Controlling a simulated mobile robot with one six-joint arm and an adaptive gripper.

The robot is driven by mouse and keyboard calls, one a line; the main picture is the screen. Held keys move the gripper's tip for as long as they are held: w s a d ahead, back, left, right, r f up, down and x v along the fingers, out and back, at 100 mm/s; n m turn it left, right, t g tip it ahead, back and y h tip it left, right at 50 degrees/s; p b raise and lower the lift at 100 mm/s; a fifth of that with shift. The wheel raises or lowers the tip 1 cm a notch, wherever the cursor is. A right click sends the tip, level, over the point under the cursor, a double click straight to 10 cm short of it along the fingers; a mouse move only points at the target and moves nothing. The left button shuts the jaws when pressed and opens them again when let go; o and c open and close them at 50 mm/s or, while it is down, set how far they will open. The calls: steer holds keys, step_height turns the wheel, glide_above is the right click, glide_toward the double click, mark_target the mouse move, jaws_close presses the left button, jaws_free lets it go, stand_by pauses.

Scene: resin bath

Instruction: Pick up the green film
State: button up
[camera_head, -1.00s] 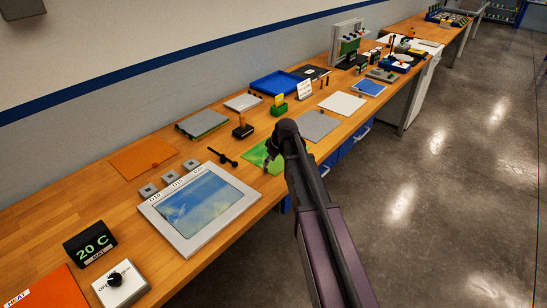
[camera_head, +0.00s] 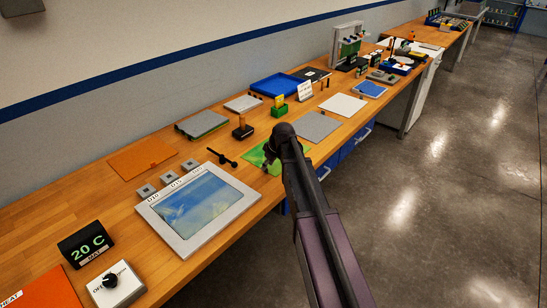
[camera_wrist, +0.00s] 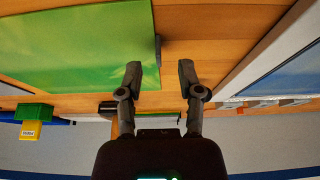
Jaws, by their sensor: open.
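The green film (camera_head: 256,155) lies flat on the wooden bench in the head view, partly hidden by my arm. In the wrist view the green film (camera_wrist: 75,42) fills the upper left, with a small dark grey tab (camera_wrist: 158,48) at its right edge. My gripper (camera_wrist: 160,70) is open and empty there. Its left finger overlaps the film's edge in the picture, and its right finger is over bare wood. The tab shows just beyond the gap between the fingertips. I cannot tell the fingers' height above the film.
A framed bath with a bluish window (camera_head: 240,207) stands to the left of the film, with a black handled tool (camera_head: 222,158) between them. A grey sheet (camera_head: 316,126) lies to the right. A green holder with a yellow card (camera_head: 279,107) stands behind. Bare wood separates film and bath.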

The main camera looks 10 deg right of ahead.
steer(key=shift+b+x, duration=0.95)
steer(key=shift+x, duration=0.4)
jaws_close()
